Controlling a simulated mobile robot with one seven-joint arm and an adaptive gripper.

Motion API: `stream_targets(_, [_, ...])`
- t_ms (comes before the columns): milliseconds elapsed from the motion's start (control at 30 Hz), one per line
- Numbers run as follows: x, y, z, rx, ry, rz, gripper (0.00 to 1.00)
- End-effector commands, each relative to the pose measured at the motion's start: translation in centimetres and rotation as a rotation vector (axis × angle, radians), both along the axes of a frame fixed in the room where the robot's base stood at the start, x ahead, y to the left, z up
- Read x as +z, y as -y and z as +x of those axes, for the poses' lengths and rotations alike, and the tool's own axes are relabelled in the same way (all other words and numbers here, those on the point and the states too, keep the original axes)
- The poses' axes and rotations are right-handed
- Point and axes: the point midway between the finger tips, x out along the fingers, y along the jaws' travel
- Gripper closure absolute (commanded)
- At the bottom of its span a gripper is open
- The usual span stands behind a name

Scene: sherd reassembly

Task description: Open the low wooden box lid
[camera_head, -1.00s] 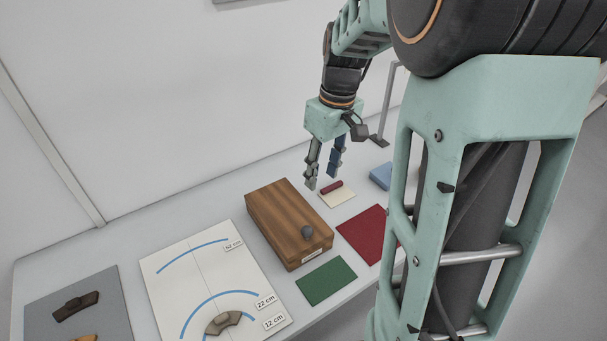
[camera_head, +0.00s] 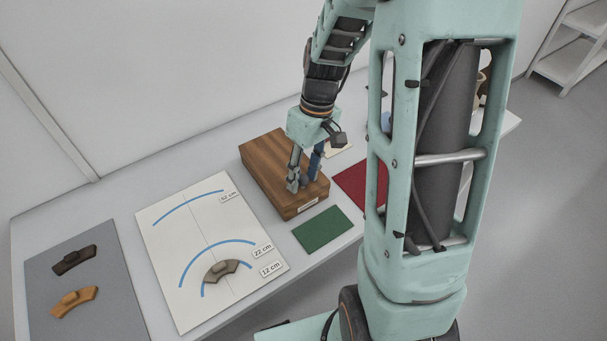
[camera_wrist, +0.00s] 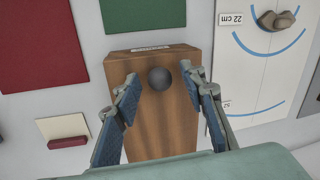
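The low wooden box (camera_head: 268,160) stands on the table with its lid closed. It also shows in the wrist view (camera_wrist: 160,125), with a pale label (camera_wrist: 150,49) on its front edge. A dark round knob (camera_wrist: 160,78) sits on the lid near the labelled edge. My gripper (camera_head: 303,186) is low over that end of the lid. In the wrist view my gripper (camera_wrist: 160,82) is open, with one finger on each side of the knob and a gap on both sides. In the head view the fingers hide most of the knob.
A white sheet (camera_head: 165,270) with blue arcs and a brown sherd (camera_head: 221,271) lies left of the box. A green mat (camera_head: 321,229) and a red mat (camera_head: 358,184) lie close by. A grey mat (camera_head: 110,310) at far left holds two sherds.

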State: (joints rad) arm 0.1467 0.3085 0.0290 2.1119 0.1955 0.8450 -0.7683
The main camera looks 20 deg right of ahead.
Motion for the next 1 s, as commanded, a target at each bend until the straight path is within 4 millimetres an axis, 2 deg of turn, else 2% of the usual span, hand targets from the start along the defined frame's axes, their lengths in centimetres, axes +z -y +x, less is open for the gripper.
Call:
stream_targets(233, [-0.02,-0.01,-0.01,0.000,0.000,0.000,0.64])
stream_targets(567, [0.00,0.01,0.00,0.000,0.000,0.000,1.00])
stream_targets(1000, [0.53,-0.01,0.06,0.001,-0.015,-0.005,1.00])
